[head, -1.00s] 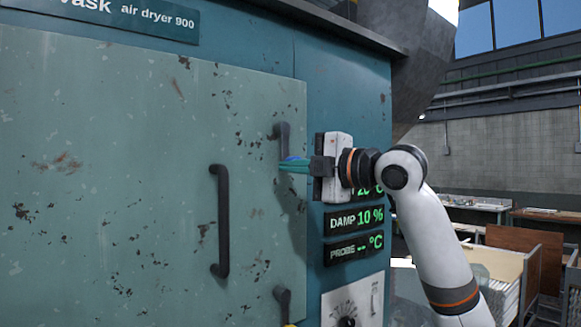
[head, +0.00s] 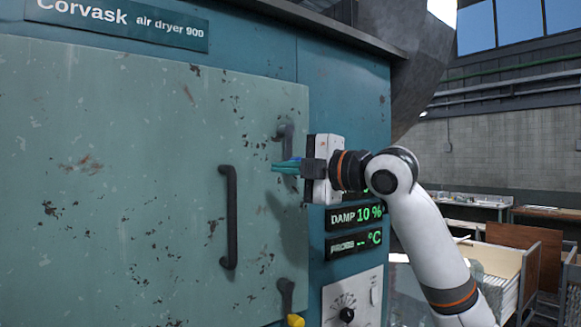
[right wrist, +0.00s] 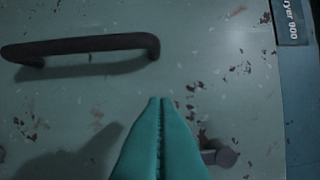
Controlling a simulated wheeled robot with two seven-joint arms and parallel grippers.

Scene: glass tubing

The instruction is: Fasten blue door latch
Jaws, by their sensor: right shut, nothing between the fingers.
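The upper door latch, a dark lever (head: 286,133) near the right edge of the pale green dryer door (head: 120,180), hangs roughly downward. Its blue end is mostly hidden by my right gripper. My right gripper (head: 273,167) has its teal fingers shut and empty, at the latch's lower end. I cannot tell whether they touch it. In the right wrist view the shut fingers (right wrist: 160,100) point at the door, and a dark part of the latch (right wrist: 220,153) shows just right of them. My left gripper is not in view.
A dark vertical door handle (head: 229,217) stands left of my fingers. A lower latch with a yellow end (head: 295,321) sits below. Display panels (head: 354,217) and a dial panel (head: 350,305) are on the right of the dryer. Tables and wooden boxes stand in the right background.

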